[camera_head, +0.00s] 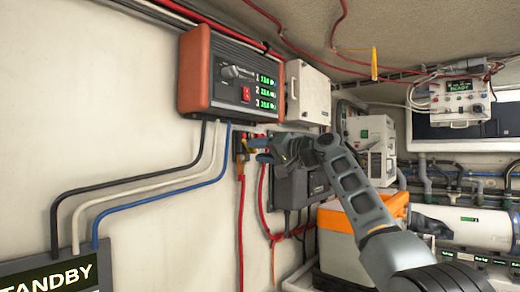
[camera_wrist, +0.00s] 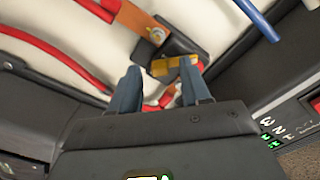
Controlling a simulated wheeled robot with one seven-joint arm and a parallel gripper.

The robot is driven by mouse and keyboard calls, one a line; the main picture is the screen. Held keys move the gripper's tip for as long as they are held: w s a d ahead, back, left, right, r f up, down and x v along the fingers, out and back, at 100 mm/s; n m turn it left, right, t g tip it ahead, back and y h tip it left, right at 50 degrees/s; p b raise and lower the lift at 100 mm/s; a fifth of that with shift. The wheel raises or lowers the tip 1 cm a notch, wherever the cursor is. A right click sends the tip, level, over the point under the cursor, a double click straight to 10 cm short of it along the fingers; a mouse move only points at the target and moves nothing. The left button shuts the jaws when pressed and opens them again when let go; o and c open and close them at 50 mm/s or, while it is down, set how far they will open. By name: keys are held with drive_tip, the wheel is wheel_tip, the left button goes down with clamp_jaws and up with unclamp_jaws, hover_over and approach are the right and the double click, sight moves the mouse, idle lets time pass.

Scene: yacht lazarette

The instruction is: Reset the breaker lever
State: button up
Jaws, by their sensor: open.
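The breaker is a small black block (camera_head: 240,147) on the wall below the orange-framed panel, with red cables running down from it. In the wrist view its black body (camera_wrist: 186,45) carries a yellow lever (camera_wrist: 172,66). My gripper (camera_head: 260,150) is close to the breaker's right side in the head view. In the wrist view my gripper (camera_wrist: 160,80) is open, with its two blue fingers apart. The yellow lever shows just beyond the fingertips, closer to the right finger. I cannot tell whether a finger touches it. Part of the breaker is hidden behind the fingers in the head view.
The orange-framed panel (camera_head: 228,78) with green readouts and a red switch hangs just above. A white box (camera_head: 308,94) and a dark grey box (camera_head: 300,187) are beside the gripper. Black, white and blue cables (camera_head: 150,190) run down the left wall. A STANDBY sign (camera_head: 60,275) is lower left.

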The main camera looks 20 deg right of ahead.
drive_tip(key=shift+w+a, duration=0.1)
drive_tip(key=shift+c, duration=0.3)
clamp_jaws()
idle(0.4)
drive_tip(key=shift+w+d+r+n+b, duration=0.15)
drive_tip(key=shift+r+n+b, duration=0.3)
drive_tip(key=shift+n, duration=1.05)
drive_tip(key=shift+w+d+r+n+b, duration=0.1)
drive_tip(key=shift+d+r+n+b, duration=0.3)
drive_tip(key=shift+n, duration=1.1)
drive_tip(key=shift+w+r+n+b, duration=0.1)
drive_tip(key=shift+r+n+b, duration=0.35)
drive_tip(key=shift+n, duration=1.05)
drive_tip(key=shift+r, duration=0.15)
drive_tip(key=shift+o, duration=0.3)
unclamp_jaws()
